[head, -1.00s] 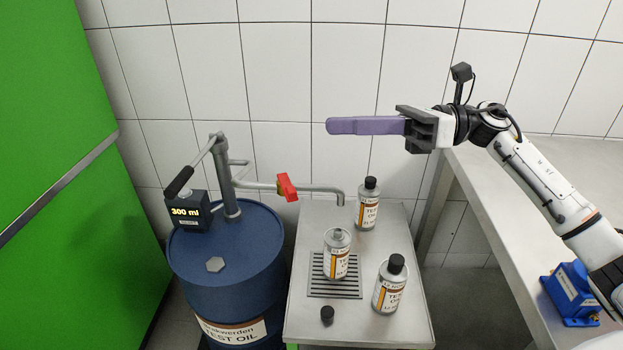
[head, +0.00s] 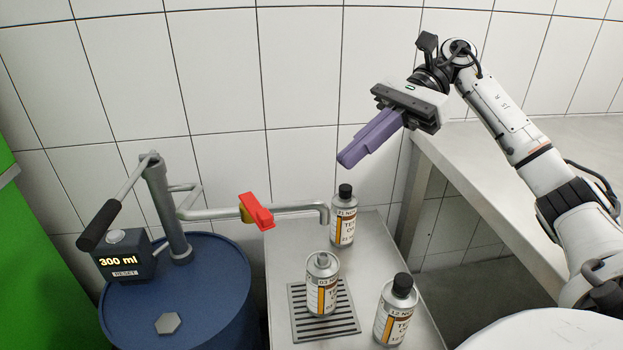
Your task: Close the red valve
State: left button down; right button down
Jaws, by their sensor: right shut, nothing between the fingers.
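The red valve (head: 257,211) is a red handle on the grey outlet pipe of the pump (head: 171,212). It sits slantwise to the pipe, and I cannot tell from this view whether it is open or closed. The pipe's spout ends above and behind an uncapped test oil can (head: 322,285) on a drain grate. My right gripper (head: 352,157) has long purple fingers, shut and empty. It is up and to the right of the red valve, well apart from it, pointing down and left. My left gripper is not in view.
A blue drum (head: 190,320) carries the pump and a display (head: 123,262) reading 300 ml. Capped cans stand behind (head: 344,215) and in front right (head: 396,312) of the uncapped one. A grey bench (head: 500,180) lies right; tiled wall is behind.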

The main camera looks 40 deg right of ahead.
send_near(265, 218)
notch_tip(265, 218, down, 4)
pick_arm(q)
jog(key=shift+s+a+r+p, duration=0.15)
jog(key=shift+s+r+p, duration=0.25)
jog(key=shift+p, duration=0.5)
pick_arm(e)
jog(key=a, duration=0.1)
jog(key=w+a, duration=0.1)
jog(key=a, duration=0.1)
jog(key=shift+w+a+f, duration=0.1)
jog(key=shift+w+a, duration=0.2)
jog(key=shift+w, duration=0.05)
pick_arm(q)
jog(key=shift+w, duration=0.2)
